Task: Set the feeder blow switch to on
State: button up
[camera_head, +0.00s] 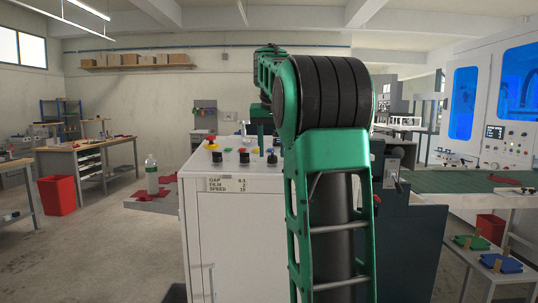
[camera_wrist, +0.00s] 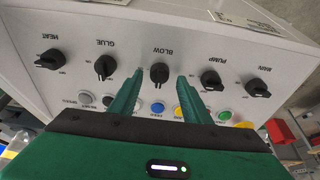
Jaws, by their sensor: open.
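The blow switch (camera_wrist: 159,73) is a black rotary knob under the upside-down label BLOW in the wrist view. Its grip bar runs roughly up and down the picture; its on/off marks are too small to read surely. My gripper (camera_wrist: 161,75) is open, with one green finger on each side of this knob and a gap to it on both sides. I cannot tell how far the fingertips are above the panel.
Heat (camera_wrist: 47,60) and glue (camera_wrist: 105,68) knobs lie to the left, pump (camera_wrist: 211,80) and main (camera_wrist: 258,89) to the right. Coloured buttons, including a yellow one (camera_wrist: 224,116), sit close to my fingers. The white cabinet (camera_head: 240,235) stands before me.

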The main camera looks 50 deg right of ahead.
jog(key=shift+w+d+f, duration=0.2)
jog(key=shift+f, duration=0.45)
jog(key=c, duration=1)
jog(key=shift+w+a+m, duration=0.1)
jog(key=shift+m, duration=0.2)
jog(key=m, duration=0.3)
jog(key=shift+g, duration=0.3)
jog(key=m+g, duration=0.1)
jog(key=m, duration=0.4)
jog(key=shift+w+r+m, duration=0.1)
jog(key=shift+w+m, duration=0.05)
jog(key=shift+m, duration=0.15)
jog(key=m, duration=0.4)
jog(key=shift+m+g, duration=0.3)
jog(key=shift+g, duration=0.1)
jog(key=m, duration=0.4)
